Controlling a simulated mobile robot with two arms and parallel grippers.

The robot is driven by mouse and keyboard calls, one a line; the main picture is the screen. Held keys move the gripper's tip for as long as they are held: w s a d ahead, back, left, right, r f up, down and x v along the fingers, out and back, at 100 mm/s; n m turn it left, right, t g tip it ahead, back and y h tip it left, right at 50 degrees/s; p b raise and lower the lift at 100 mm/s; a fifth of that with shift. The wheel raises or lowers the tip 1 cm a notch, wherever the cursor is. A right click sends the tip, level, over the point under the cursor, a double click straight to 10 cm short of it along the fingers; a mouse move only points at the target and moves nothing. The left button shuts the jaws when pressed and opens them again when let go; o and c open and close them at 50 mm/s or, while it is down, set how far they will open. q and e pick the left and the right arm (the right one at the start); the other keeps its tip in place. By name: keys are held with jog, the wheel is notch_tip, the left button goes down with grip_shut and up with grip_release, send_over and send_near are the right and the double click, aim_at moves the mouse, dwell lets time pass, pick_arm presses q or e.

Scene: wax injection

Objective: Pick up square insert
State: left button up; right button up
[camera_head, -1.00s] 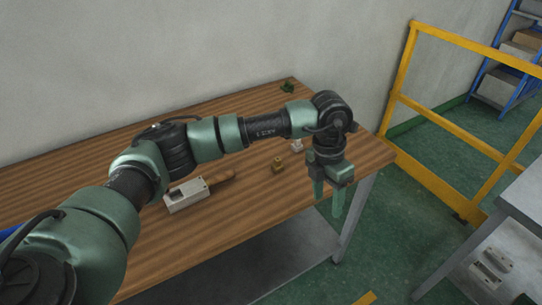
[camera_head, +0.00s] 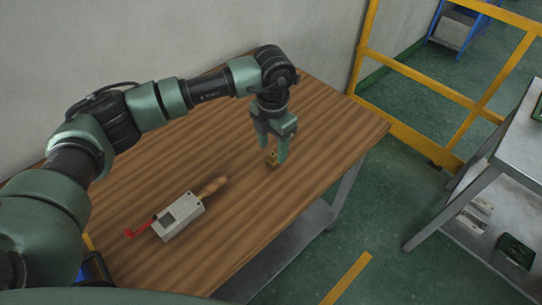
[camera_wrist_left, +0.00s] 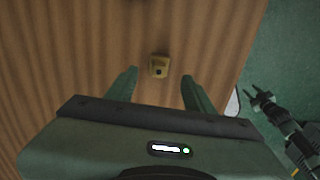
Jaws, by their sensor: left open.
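The square insert, a small brass-yellow block with a dark hole (camera_head: 271,158), sits on the wooden table. My left gripper (camera_head: 271,154) comes down from above it, fingers pointing down and apart. In the left wrist view the insert (camera_wrist_left: 159,66) lies beyond the two fingertips (camera_wrist_left: 159,77), roughly centred between them, and nothing is held. The head view does not show clearly how high the fingertips are above the table. A dark gripper, seemingly my right one (camera_wrist_left: 252,94), shows small at the right of the wrist view; its jaw opening is unclear.
A grey block tool with a wooden handle and red end (camera_head: 181,216) lies on the wooden table (camera_head: 120,200) to the left. The table's right part is mostly clear. A yellow railing (camera_head: 405,75) and a grey metal table (camera_head: 510,150) stand to the right.

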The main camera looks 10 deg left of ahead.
aim_at(272, 154)
pick_arm(q)
jog(key=f+p, duration=0.1)
jog(key=f, duration=0.3)
jog(key=shift+w, duration=0.2)
jog(key=shift+a+f+p, duration=0.1)
jog(key=shift+f+p, duration=0.2)
jog(key=shift+f, duration=0.2)
grip_shut()
pick_arm(e)
jog(key=shift+a+r, duration=0.2)
jog(key=shift+r, duration=0.3)
jog(key=shift+a+r, duration=0.15)
jog(key=shift+r, duration=0.35)
jog(key=shift+d, duration=0.15)
